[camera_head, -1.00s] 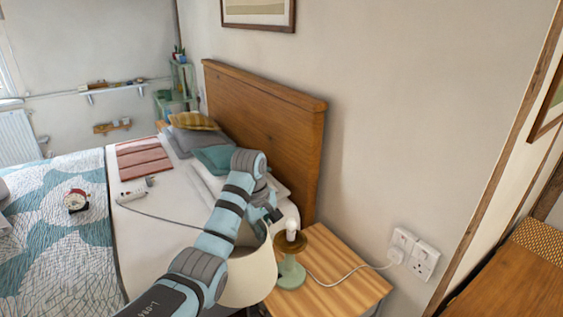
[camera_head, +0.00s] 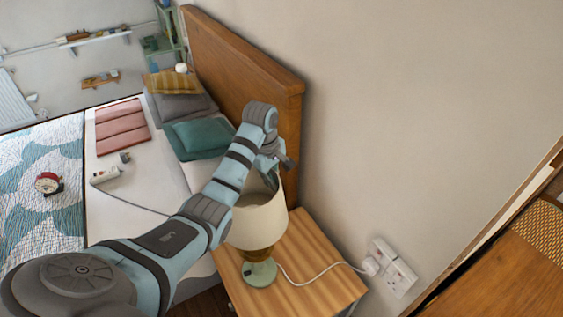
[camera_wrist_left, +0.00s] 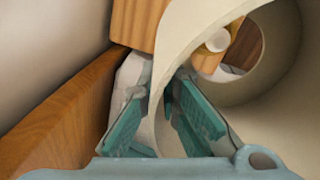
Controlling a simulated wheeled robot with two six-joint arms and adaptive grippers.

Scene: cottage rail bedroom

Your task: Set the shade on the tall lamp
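The cream lampshade (camera_head: 257,222) is over the upper part of the tall lamp, upright or slightly tilted. The lamp's green base (camera_head: 259,273) stands on the bedside table, with an amber part showing just below the shade. My left gripper (camera_head: 272,170) is at the shade's upper rim. The white bulb (camera_wrist_left: 217,40) shows inside the shade. Whether the shade rests on the lamp is hidden. My right gripper is not in view.
The wooden bedside table (camera_head: 318,262) has free room right of the lamp. A white cord runs to the wall socket (camera_head: 392,268). The wooden headboard (camera_head: 240,70) stands close behind my gripper. The bed carries pillows and a red clock (camera_head: 48,183).

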